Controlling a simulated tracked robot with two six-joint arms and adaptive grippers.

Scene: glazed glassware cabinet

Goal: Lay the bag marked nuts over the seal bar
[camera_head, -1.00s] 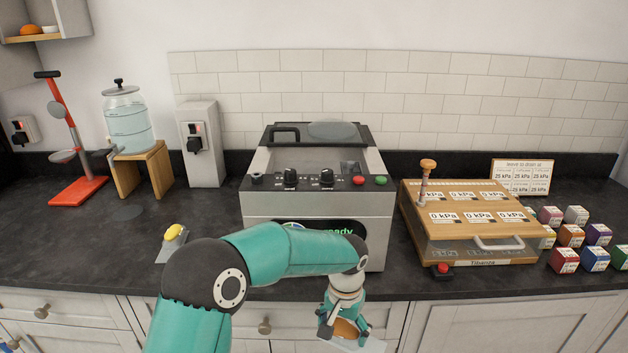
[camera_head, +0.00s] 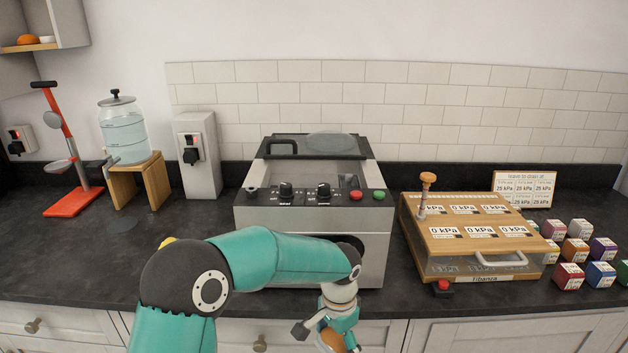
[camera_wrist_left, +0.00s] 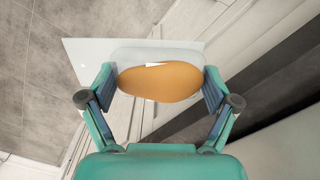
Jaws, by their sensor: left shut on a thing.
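My left gripper (camera_head: 328,334) is low in front of the counter, at the bottom of the head view. It is shut on a clear bag (camera_wrist_left: 160,86) with orange-brown contents, gripped from both sides in the wrist view. A small white patch shows on the bag, but no wording can be read. In the head view only part of the bag (camera_head: 333,341) shows at the lower edge. The sealing machine (camera_head: 300,219) stands on the counter beyond the arm. I cannot make out its seal bar. My right gripper is out of view.
Right of the machine is a wooden case (camera_head: 470,237) with pressure labels and a lever. Several small coloured boxes (camera_head: 575,251) stand further right. A water jar (camera_head: 124,133) on a stand and a red press (camera_head: 73,200) are left. My left arm crosses before the machine.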

